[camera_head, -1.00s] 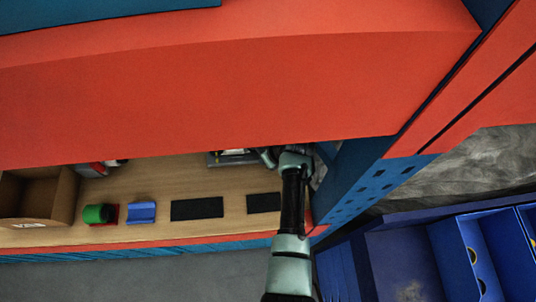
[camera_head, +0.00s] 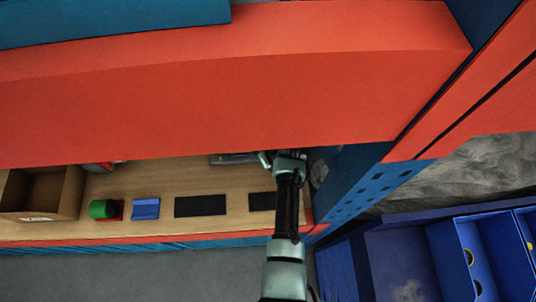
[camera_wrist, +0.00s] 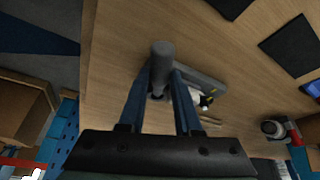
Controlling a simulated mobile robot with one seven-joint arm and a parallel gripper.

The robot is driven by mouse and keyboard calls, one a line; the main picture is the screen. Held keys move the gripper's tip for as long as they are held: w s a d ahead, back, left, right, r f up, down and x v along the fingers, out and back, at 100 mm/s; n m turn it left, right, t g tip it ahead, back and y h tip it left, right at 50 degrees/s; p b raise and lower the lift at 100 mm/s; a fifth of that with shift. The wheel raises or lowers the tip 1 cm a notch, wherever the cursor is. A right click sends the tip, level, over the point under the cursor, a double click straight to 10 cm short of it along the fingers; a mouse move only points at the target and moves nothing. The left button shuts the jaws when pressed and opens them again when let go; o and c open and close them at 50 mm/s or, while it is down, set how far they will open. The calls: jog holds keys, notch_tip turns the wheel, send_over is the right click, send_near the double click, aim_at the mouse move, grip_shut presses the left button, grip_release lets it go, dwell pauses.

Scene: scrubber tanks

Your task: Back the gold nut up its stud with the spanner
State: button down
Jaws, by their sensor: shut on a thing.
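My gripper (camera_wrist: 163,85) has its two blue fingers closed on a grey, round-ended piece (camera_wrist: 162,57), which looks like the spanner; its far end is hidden. Just beyond the fingers in the wrist view lies a grey bar-shaped fixture (camera_wrist: 208,82) with a small yellow mark and white and black parts beside it. I cannot make out the gold nut or its stud in either view. In the head view my gripper (camera_head: 275,158) is under the red overhang, next to the grey fixture (camera_head: 232,159), and what it holds is not clear.
A red overhang (camera_head: 220,95) covers the back of the wooden bench (camera_head: 160,176). A blue perforated panel (camera_head: 365,185) stands close to my arm's right.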

jog(key=shift+r+p, duration=0.4)
jog(key=shift+r, duration=0.15)
jog(key=shift+r+p, duration=0.75)
jog(key=shift+r, duration=0.1)
jog(key=shift+f, duration=0.1)
jog(key=c, duration=1.3)
grip_release()
grip_shut()
